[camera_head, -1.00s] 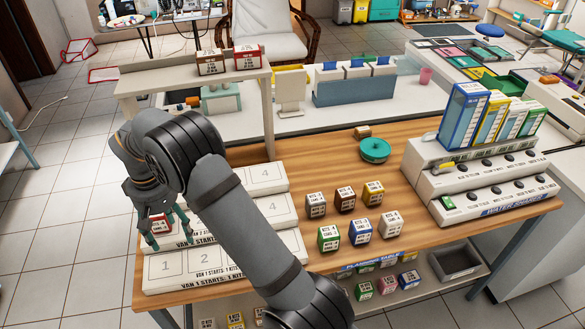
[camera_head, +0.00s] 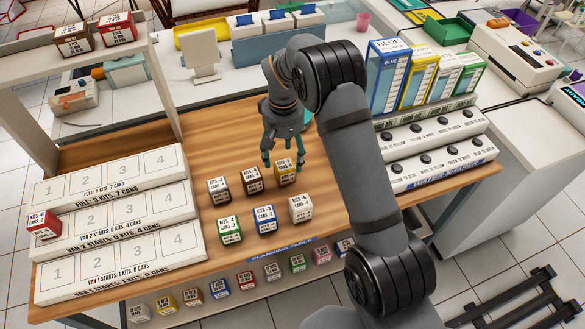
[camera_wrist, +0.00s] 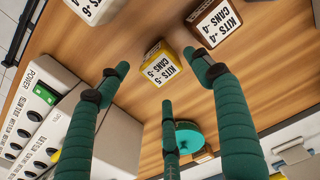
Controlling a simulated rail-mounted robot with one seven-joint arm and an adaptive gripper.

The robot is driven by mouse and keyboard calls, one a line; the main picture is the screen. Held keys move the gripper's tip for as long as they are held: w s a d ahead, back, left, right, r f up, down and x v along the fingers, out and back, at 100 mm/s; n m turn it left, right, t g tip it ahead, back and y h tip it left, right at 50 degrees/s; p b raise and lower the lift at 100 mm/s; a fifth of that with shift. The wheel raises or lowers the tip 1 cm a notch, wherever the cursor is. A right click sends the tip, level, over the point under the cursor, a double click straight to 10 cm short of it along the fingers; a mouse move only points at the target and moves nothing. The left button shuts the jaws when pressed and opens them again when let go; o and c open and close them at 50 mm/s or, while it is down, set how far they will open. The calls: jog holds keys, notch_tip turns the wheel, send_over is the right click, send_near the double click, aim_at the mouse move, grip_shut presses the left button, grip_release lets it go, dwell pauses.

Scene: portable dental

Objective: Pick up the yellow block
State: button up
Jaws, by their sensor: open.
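The yellow block (camera_head: 286,174) is a small cube with a white printed label. It sits on the wooden table at the right end of the back row of blocks. My gripper (camera_head: 284,163) is open just above it, and its teal fingers partly cover it in the head view. In the wrist view the yellow block (camera_wrist: 159,60) shows between the spread fingertips of my gripper (camera_wrist: 158,75), with nothing held. Whether the fingers touch it I cannot tell.
A brown block (camera_head: 252,181) stands close to the left of the yellow one; a white block (camera_head: 300,209) stands in front. A green round object (camera_wrist: 188,137) shows in the wrist view. The white stepped board (camera_head: 120,222) with a red block (camera_head: 43,224) is at left.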

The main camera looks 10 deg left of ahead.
aim_at(284, 165)
jog(key=shift+s+a+f, duration=0.1)
jog(key=shift+f, duration=0.5)
notch_tip(284, 165, down, 5)
jog(key=shift+r+p, duration=0.1)
jog(key=shift+p, duration=0.9)
jog(key=shift+c, duration=1.1)
jog(key=c, duration=1.1)
jog(key=shift+o, duration=0.2)
jog(key=shift+r, duration=0.1)
